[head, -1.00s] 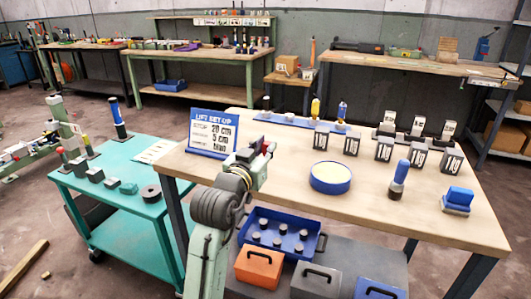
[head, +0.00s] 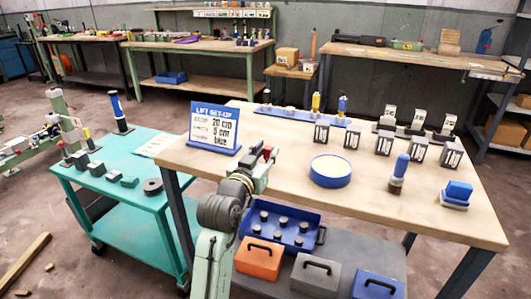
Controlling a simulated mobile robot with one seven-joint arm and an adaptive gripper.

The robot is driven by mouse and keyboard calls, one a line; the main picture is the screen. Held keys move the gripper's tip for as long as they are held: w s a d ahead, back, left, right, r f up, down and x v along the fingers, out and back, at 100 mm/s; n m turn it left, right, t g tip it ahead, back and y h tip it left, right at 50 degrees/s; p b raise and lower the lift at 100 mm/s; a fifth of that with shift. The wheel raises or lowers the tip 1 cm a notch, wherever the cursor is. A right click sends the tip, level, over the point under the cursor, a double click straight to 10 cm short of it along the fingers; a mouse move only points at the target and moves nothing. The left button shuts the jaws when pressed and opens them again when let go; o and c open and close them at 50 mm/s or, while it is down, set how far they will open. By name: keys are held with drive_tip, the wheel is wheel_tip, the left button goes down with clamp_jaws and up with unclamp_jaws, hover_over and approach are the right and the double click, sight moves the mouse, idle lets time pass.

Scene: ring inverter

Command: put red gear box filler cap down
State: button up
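My gripper (head: 265,154) is over the left front part of the wooden workbench (head: 290,180), right of the blue sign. A small red piece, the red gear box filler cap (head: 267,153), shows between its dark fingers. The fingers appear closed on it. My wrist and fingers hide part of the cap, and I cannot tell whether it touches the bench top.
The sign (head: 213,128) stands close left of my gripper. A blue-rimmed round dish (head: 330,171), a blue-handled brush (head: 398,174) and a blue block (head: 457,194) stand to the right. Several labelled dark blocks (head: 384,143) stand behind. Bare wood lies between gripper and dish.

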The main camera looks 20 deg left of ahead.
drive_tip(key=shift+o, duration=0.8)
drive_tip(key=shift+r, duration=0.1)
